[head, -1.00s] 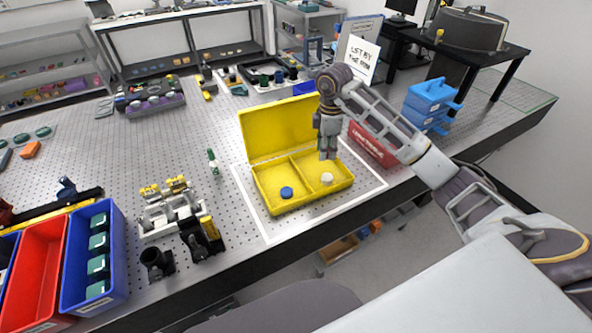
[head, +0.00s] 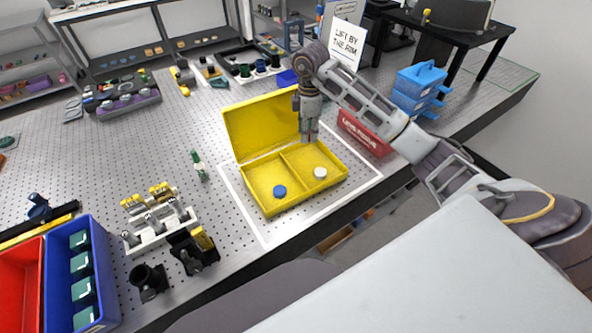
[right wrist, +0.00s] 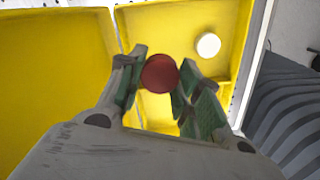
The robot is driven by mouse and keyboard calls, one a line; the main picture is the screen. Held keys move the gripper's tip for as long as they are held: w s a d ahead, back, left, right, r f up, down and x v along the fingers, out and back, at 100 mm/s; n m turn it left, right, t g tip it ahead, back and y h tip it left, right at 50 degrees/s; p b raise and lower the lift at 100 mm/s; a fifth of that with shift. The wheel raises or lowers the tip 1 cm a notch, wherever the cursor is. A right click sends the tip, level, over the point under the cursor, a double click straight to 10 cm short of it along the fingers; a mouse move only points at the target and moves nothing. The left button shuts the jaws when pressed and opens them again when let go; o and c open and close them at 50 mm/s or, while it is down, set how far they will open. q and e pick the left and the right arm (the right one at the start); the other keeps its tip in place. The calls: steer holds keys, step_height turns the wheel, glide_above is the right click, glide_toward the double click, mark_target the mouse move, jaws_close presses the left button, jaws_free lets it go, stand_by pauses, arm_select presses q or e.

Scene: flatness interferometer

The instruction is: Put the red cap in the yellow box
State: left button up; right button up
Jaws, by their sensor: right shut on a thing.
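The yellow box (head: 262,192) stands open on the perforated table, its lid raised at the back and a divider making two compartments. A blue cap (head: 280,191) lies in the left compartment and a white cap (head: 320,173) in the right one. The white cap also shows in the right wrist view (right wrist: 208,45). My right gripper (head: 309,139) is above the right compartment. In the right wrist view it is shut on the red cap (right wrist: 160,74), held between the green-padded fingertips. The red cap cannot be made out in the head view. My left gripper is not in view.
A white outline (head: 252,231) surrounds the box near the table's front edge. A red box (head: 364,135) stands right behind it, blue stacked bins (head: 418,90) farther right. Optical mounts (head: 158,225) and a blue bin (head: 78,285) are at left.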

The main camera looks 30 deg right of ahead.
glide_above(306, 159)
steer(key=shift+f+p, duration=0.45)
steer(key=shift+f, duration=2.65)
steer(key=shift+s+f, duration=0.1)
steer(key=shift+f, duration=1.8)
steer(key=shift+f, duration=0.1)
steer(key=o, duration=0.7)
